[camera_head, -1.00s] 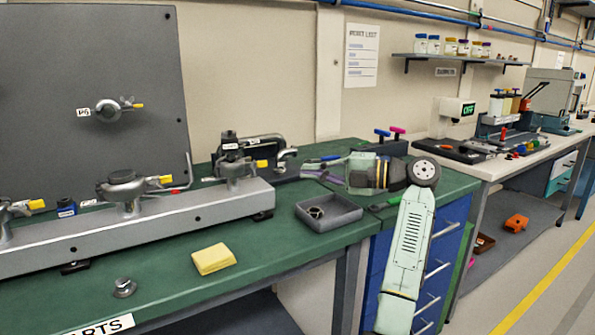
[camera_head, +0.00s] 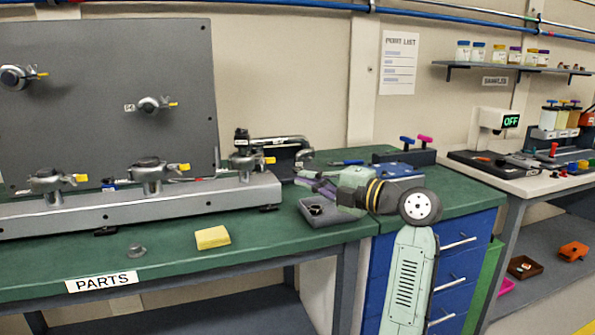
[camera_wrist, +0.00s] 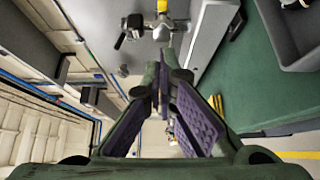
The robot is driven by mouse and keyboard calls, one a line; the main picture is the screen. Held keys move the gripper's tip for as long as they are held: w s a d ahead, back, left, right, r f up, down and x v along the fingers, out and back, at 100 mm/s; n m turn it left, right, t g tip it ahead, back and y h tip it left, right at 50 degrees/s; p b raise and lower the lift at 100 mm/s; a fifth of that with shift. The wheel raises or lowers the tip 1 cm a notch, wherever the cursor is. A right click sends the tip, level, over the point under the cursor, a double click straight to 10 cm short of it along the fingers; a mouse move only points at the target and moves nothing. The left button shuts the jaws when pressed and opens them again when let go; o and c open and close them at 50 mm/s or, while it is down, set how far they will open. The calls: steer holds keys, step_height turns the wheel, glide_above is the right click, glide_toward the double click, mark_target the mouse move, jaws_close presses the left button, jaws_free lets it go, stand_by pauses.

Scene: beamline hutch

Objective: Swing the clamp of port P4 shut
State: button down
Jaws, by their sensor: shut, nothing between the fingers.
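Port clamps with yellow-tipped handles stand on a long grey rail: a left one (camera_head: 45,182), a middle one (camera_head: 148,172) and a right one (camera_head: 243,161). Two more are on the grey upright panel (camera_head: 100,60): one at far left (camera_head: 15,77) and one at right (camera_head: 152,104). The labels are too small to read surely, so I cannot tell which is P4. My gripper (camera_head: 302,180) is shut and empty, right of the rail's end. In the wrist view its purple-padded fingers (camera_wrist: 168,75) point toward a metal port clamp (camera_wrist: 160,30), apart from it.
A grey tray (camera_head: 335,218) with a small ring lies below my gripper. A dark bracket-like device (camera_head: 285,147) stands behind the rail's right end.

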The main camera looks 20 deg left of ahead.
steer(key=p, duration=0.3)
glide_toward(264, 162)
steer(key=s+a, duration=0.2)
steer(key=a, duration=0.2)
steer(key=w+p, duration=0.1)
steer(key=w+a, duration=0.1)
steer(key=w, duration=0.1)
steer(key=shift+w+a+r+p, duration=0.2)
steer(key=shift+a+p, duration=0.05)
steer(key=shift+p, duration=0.1)
steer(key=shift+w+a+f, duration=0.1)
steer(key=shift+w+a, duration=0.1)
steer(key=shift+w, duration=0.35)
steer(key=shift+f, duration=0.1)
